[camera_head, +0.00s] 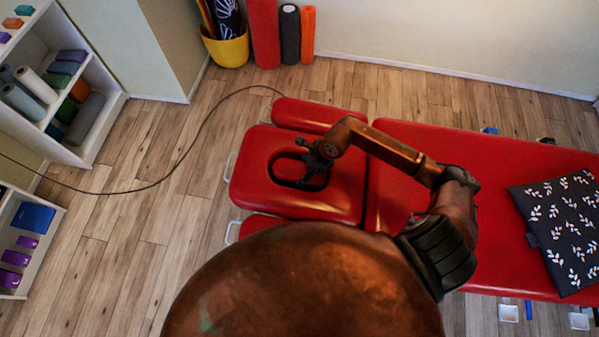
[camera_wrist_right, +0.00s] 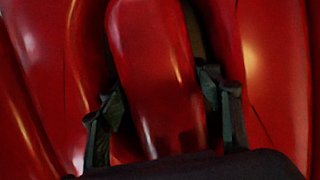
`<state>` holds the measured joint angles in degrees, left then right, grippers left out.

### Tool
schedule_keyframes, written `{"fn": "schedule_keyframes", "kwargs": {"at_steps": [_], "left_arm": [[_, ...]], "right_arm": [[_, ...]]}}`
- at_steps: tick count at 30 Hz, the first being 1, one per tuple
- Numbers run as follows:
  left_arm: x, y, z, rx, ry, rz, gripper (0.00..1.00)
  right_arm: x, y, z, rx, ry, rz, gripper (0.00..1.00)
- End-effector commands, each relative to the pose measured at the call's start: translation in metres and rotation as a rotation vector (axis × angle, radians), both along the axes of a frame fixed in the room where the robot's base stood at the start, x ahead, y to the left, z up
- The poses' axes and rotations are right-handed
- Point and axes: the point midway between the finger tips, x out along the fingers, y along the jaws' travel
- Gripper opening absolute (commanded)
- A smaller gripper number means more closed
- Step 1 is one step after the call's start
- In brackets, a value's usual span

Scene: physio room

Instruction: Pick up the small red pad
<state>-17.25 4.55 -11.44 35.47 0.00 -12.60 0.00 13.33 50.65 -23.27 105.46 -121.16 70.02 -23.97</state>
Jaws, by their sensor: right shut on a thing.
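The small red pad (camera_wrist_right: 150,60) is a glossy, rounded, long piece in the middle of the right wrist view. Its red top also shows in the head view (camera_head: 287,168), within the dark-edged face opening of the red headrest (camera_head: 248,180). My right gripper (camera_head: 312,172) is over this opening, pointing down. In the right wrist view its dark fingers (camera_wrist_right: 164,112) stand on both sides of the pad, shut on it. The pad's lower part is hidden, so I cannot tell whether it is clear of the opening. My left gripper is not in view.
The red treatment table (camera_head: 500,170) extends right, with a dark leaf-patterned cushion (camera_head: 562,225) on it. A thin cable (camera_head: 190,165) crosses the wooden floor (camera_head: 150,220). White shelves (camera_head: 95,105) stand left. A yellow basket (camera_head: 228,48) and upright rolls (camera_head: 290,35) stand at the back.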

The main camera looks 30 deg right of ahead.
Motion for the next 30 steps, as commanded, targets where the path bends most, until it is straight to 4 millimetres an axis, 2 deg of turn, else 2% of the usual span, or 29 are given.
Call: {"fn": "schedule_keyframes", "kwargs": {"at_steps": [5,11,14,24,30], "left_arm": [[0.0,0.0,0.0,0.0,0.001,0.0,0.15],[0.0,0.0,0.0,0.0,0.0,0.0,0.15],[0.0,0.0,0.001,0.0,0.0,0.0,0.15],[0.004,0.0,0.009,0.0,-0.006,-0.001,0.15],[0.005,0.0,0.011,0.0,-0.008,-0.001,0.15]], "right_arm": [[0.0,0.0,0.0,0.001,-0.001,0.0,0.31],[0.0,0.0,0.001,0.001,-0.001,0.0,0.31],[0.001,0.0,0.007,0.0,-0.002,0.001,0.31],[0.001,0.0,0.071,-0.001,-0.005,0.001,0.31],[0.001,0.001,0.096,0.0,-0.002,0.018,0.31]]}}
